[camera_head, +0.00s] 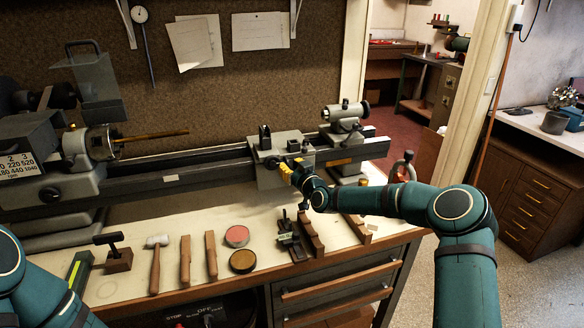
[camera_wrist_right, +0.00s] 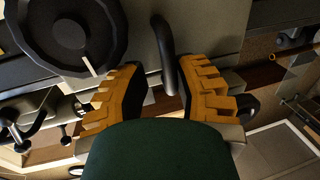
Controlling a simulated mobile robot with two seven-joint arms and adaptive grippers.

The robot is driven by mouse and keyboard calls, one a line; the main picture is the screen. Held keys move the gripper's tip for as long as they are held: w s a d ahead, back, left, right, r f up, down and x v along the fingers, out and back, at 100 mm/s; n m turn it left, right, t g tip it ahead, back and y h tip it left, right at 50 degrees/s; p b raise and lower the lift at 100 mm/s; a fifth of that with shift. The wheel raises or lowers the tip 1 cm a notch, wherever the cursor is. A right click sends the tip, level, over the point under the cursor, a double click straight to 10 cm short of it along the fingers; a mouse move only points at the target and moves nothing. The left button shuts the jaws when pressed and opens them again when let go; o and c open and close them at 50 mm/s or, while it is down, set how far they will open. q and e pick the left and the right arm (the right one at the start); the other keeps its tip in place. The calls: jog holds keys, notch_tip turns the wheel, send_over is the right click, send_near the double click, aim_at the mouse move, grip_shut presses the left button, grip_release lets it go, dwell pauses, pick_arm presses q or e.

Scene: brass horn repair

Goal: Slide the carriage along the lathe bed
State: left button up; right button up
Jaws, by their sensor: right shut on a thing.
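The lathe bed (camera_head: 190,172) runs across the back of the bench. The grey carriage (camera_head: 268,172) sits on it right of centre, left of the tailstock (camera_head: 345,125). My right gripper (camera_head: 291,172) is at the carriage's front right. A black handwheel (camera_wrist_right: 68,35) with a white mark is left of the fingers there. In the head view my fingers and wrist partly cover the handle. My left gripper is out of view; only my left arm shows at bottom left.
The headstock with its chuck (camera_head: 100,145) and a brass rod (camera_head: 155,135) stands at the left. A mallet (camera_head: 156,260), wooden tools, two round tins (camera_head: 237,236) and wooden blocks lie along the bench front. Bare bed lies between chuck and carriage.

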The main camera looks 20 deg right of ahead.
jog(key=shift+w+d, duration=0.1)
jog(key=shift+d, duration=0.15)
grip_shut()
jog(key=shift+d+f, duration=0.1)
jog(key=shift+d, duration=0.05)
jog(key=shift+a+f+b, duration=0.15)
jog(key=shift+a+b, duration=0.55)
jog(key=shift+a, duration=0.6)
jog(key=o, duration=0.6)
grip_release()
jog(key=shift+o, duration=0.2)
jog(key=shift+d, duration=0.1)
jog(key=shift+s, duration=0.25)
jog(key=v, duration=1.1)
jog(key=shift+s, duration=0.4)
